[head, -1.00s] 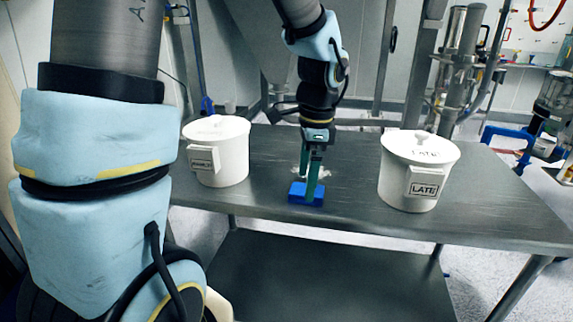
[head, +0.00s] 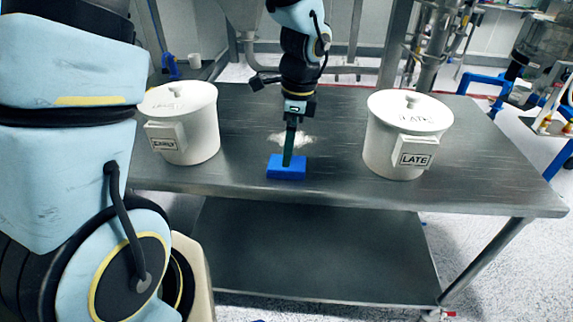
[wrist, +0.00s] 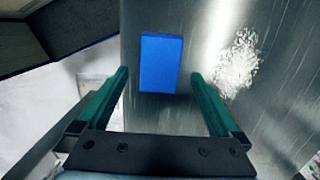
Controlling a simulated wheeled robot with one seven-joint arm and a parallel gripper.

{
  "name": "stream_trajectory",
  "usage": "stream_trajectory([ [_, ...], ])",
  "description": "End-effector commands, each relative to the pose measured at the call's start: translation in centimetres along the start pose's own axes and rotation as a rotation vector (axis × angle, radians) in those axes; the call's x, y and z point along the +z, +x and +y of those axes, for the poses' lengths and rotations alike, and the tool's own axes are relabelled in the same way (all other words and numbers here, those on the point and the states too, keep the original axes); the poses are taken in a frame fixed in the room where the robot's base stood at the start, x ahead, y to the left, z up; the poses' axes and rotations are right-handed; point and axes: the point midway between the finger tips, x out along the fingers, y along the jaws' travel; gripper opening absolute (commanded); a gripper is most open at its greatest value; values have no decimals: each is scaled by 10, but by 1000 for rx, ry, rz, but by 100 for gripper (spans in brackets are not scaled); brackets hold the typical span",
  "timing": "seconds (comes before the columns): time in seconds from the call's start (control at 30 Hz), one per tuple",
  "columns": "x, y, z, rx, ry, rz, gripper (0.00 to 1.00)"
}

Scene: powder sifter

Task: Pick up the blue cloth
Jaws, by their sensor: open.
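The blue cloth (head: 287,168) is a small, flat-sided blue block shape lying on the metal table near its front edge. In the wrist view the cloth (wrist: 161,63) lies ahead, between the lines of the two fingers. In the wrist view my gripper (wrist: 159,80) is open, with a finger on each side and nothing held. Whether the fingertips touch the cloth or the table I cannot tell.
White powder (head: 291,140) lies behind the cloth on the steel table (head: 240,180). A white lidded pot labelled EARLY (head: 203,130) stands to the left, and one labelled LATE (head: 385,145) to the right. The tabletop between the pots is otherwise clear.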

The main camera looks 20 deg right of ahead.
Motion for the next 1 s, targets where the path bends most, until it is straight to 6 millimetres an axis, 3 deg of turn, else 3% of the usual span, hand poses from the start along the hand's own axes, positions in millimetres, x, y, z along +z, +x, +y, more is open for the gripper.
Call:
stream_trajectory([
  [0.3,-2,40,1,3,1,0,100],
  [0.6,-2,45,0,1,0,1,100],
  [1.0,-2,45,0,1,0,1,55],
])
